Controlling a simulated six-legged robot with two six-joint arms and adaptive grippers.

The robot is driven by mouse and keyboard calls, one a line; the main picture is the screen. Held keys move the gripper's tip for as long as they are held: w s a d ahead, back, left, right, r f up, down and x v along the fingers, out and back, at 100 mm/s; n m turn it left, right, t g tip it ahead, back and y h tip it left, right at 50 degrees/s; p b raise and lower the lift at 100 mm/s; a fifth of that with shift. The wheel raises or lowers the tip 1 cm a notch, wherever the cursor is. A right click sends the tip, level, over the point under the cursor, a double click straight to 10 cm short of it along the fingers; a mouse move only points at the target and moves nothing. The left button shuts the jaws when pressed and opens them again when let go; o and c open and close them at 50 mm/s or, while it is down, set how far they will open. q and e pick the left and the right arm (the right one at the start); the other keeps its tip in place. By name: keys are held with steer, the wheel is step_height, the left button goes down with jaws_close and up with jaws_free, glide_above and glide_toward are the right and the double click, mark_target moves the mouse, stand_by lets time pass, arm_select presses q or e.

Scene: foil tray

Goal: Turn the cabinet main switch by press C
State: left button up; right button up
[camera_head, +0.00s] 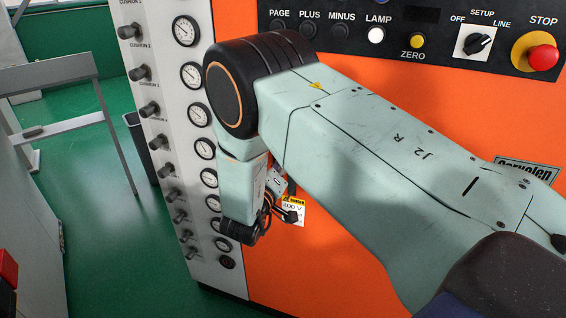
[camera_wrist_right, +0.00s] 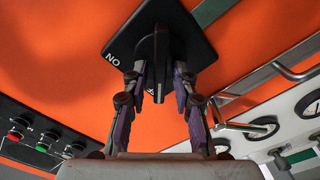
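The main switch shows in the right wrist view as a black plate (camera_wrist_right: 188,35) on an orange panel, with a black raised handle (camera_wrist_right: 161,48) in its middle. White letters, partly covered, are on the plate. My right gripper (camera_wrist_right: 161,76) has its two fingers spread, one on each side of the handle. Narrow gaps seem to show between fingers and handle; I cannot tell whether either touches. My left gripper is in neither view.
A grey panel of gauges and knobs (camera_head: 172,110) stands at the left. A black control strip (camera_head: 345,38) with a red stop button (camera_head: 543,58) runs along the top.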

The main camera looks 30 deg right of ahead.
steer(key=shift+o, duration=0.3)
steer(key=v, duration=0.7)
steer(key=shift+s+a, duration=0.15)
steer(key=shift+a, duration=0.05)
stand_by(0.3)
